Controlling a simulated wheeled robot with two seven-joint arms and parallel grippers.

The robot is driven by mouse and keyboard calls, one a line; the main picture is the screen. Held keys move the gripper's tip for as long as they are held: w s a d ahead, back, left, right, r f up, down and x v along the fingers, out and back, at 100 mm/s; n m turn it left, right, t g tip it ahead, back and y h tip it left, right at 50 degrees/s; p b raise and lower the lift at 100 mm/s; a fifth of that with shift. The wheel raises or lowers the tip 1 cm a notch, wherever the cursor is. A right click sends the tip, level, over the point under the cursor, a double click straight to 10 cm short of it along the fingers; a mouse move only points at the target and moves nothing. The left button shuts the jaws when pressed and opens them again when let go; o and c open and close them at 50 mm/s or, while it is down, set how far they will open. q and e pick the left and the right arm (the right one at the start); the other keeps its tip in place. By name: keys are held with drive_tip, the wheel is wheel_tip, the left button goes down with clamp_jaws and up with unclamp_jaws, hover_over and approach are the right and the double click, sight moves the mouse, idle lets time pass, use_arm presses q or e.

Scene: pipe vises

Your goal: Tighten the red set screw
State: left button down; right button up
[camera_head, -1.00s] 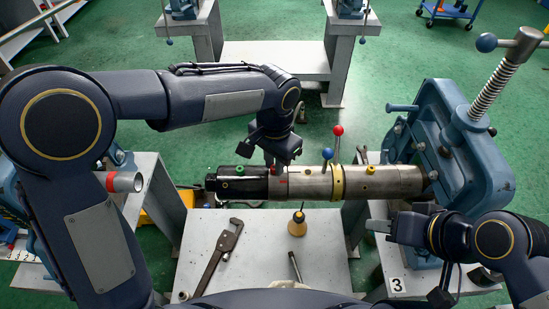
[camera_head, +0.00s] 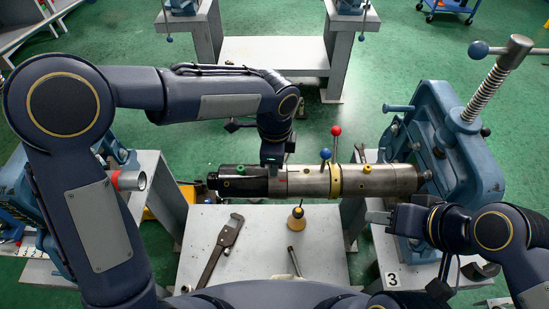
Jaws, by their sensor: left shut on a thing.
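A dark and steel pipe assembly (camera_head: 300,181) lies level, its right end at the blue vise (camera_head: 455,150). It bears a green screw (camera_head: 240,169), a yellow screw (camera_head: 367,169) and a yellow collar (camera_head: 336,181). My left gripper (camera_head: 273,164) points down onto the top of the pipe between the green screw and the blue-knobbed lever, and is shut. The red set screw itself is hidden at its fingertips; small red marks show on the pipe beside them. My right gripper (camera_head: 377,217) is below the pipe's right end, apart from it; its jaw opening is unclear.
A blue-knobbed lever (camera_head: 326,155) and a red-knobbed lever (camera_head: 337,131) rise from the pipe near the collar. On the bench (camera_head: 265,270) lie a pipe wrench (camera_head: 221,250), a yellow oil can (camera_head: 296,220) and a small rod (camera_head: 294,262).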

use_arm(q)
drive_tip(key=m, duration=0.2)
drive_tip(key=m+p, duration=0.1)
drive_tip(key=shift+w+r+m, duration=0.1)
drive_tip(key=shift+r+m, duration=0.2)
drive_tip(key=shift+m, duration=0.1)
drive_tip(key=m+p, duration=0.1)
drive_tip(key=m, duration=0.2)
drive_tip(key=shift+m, duration=0.3)
drive_tip(key=m+p, duration=0.3)
drive_tip(key=m, duration=0.3)
drive_tip(key=m+p, duration=0.2)
drive_tip(key=m, duration=0.2)
drive_tip(key=shift+m, duration=0.3)
drive_tip(key=shift+f+m+p, duration=0.1)
drive_tip(key=shift+m+p, duration=0.35)
drive_tip(key=shift+m, duration=1.25)
drive_tip(key=c, duration=1.3)
unclamp_jaws()
drive_tip(key=shift+a+f, duration=0.1)
